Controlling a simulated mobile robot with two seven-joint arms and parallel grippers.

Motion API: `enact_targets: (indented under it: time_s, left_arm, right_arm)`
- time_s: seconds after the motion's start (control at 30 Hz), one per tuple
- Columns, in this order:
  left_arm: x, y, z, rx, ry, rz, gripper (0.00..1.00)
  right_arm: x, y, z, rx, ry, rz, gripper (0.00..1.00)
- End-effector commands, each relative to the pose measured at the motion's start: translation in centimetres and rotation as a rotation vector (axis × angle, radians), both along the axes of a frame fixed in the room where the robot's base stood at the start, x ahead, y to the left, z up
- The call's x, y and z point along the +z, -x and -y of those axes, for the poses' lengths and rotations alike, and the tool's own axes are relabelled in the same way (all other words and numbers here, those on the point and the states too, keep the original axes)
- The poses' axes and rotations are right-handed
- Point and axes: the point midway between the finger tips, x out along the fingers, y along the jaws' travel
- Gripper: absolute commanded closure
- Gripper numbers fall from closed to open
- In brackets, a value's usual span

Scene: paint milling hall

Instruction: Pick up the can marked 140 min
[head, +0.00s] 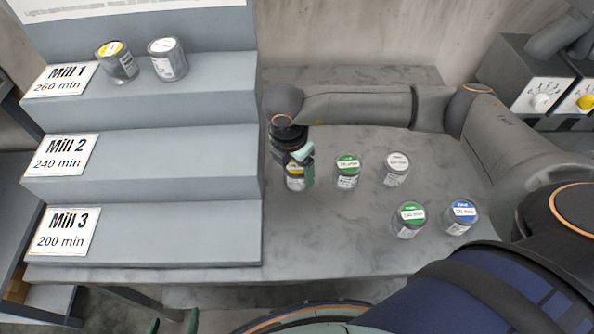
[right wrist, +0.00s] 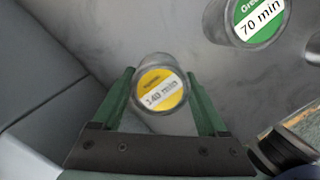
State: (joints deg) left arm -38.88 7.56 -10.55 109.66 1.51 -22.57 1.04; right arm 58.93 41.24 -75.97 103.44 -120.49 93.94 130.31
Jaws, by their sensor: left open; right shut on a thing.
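The can marked 140 min (right wrist: 160,89) has a yellow lid and a white label in the right wrist view. It also shows in the head view (head: 295,184), partly hidden under my right gripper (head: 298,163). In the right wrist view the right gripper's green fingers (right wrist: 163,103) stand on either side of the can and are shut on it. I cannot tell whether the can touches the table. My left gripper (head: 173,323) is open and empty at the bottom edge of the head view, with only its green fingertips showing.
A green-lidded can (head: 347,171), a white-lidded can (head: 395,169), another green-lidded can (head: 409,220) and a blue-lidded can (head: 461,217) stand to the right on the table (head: 330,235). Grey steps for Mill 1, Mill 2 and Mill 3 (head: 170,235) rise at left. Two cans stand on the top step.

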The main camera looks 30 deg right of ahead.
Motion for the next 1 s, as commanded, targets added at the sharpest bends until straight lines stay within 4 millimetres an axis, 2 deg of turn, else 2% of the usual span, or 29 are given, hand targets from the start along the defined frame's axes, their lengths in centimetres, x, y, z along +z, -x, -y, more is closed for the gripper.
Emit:
enact_targets:
  time_s: [0.03,0.13,0.43,0.57,0.73,1.0]
  left_arm:
    - [0.0,0.0,0.0,0.0,0.0,0.001,0.0]
    - [0.0,0.0,0.0,0.0,0.0,0.001,0.0]
    - [0.0,0.0,0.0,0.0,0.0,0.001,0.0]
    - [0.0,0.0,0.0,0.0,0.0,0.001,0.0]
    - [-0.2,0.0,0.0,0.0,0.0,0.001,0.0]
    - [-1.0,0.0,0.0,0.001,0.001,0.001,0.0]
  right_arm:
    - [0.0,0.0,0.0,0.0,0.0,0.001,0.81]
    - [0.0,0.0,0.0,0.0,0.0,0.001,0.92]
    - [0.3,-0.1,0.0,0.0,-0.001,0.002,0.93]
    - [1.1,-0.1,-0.1,0.001,-0.002,0.003,0.93]
    - [3.5,0.0,-0.3,0.004,-0.003,0.005,0.93]
    - [9.2,3.8,-3.6,0.009,-0.004,0.008,0.93]
